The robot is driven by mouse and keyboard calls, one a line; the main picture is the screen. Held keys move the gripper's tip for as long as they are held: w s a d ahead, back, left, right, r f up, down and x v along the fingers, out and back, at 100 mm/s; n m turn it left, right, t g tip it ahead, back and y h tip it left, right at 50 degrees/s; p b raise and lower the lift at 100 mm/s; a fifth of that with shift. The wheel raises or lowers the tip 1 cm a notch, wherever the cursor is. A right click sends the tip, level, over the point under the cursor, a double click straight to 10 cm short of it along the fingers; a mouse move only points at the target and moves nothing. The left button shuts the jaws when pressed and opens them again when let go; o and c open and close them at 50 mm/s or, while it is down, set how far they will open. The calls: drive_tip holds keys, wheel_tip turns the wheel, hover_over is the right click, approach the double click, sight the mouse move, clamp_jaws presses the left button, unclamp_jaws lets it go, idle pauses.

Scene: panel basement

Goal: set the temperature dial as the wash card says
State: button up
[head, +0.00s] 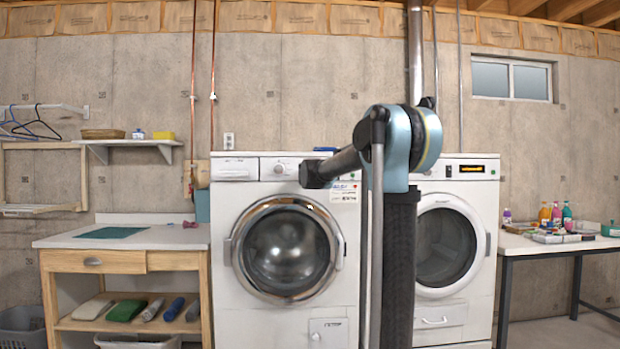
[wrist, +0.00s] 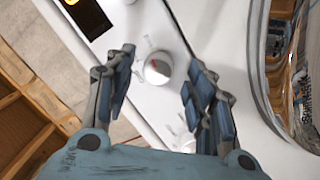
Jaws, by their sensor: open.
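In the wrist view, my gripper (wrist: 160,64) is open, with one finger on each side of a round white dial (wrist: 157,69). Marks are printed around the dial on a white panel. A gap shows on both sides, and I cannot tell how far the fingertips stand in front of it. The setting is too small to read. A white card (head: 345,192) with small print is on the left machine's front; its words are not legible. In the head view my gripper is hidden behind my arm.
The left washing machine (head: 222,290) and right machine (head: 485,290) stand side by side. A lit amber display (head: 472,168) is on the right one. The wrist view shows a display (wrist: 88,14) and a round door rim (wrist: 258,70). Tables flank the machines.

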drive_tip(key=shift+w, duration=0.5)
drive_tip(key=c, duration=1.1)
drive_tip(key=shift+o, duration=0.2)
drive_tip(key=shift+n, duration=0.3)
drive_tip(key=n, duration=0.9)
drive_tip(key=shift+s+f+t+y, duration=0.1)
drive_tip(key=shift+t+y, duration=0.2)
drive_tip(key=shift+t, duration=0.1)
drive_tip(key=shift+d+n, duration=0.1)
drive_tip(key=shift+n, duration=0.3)
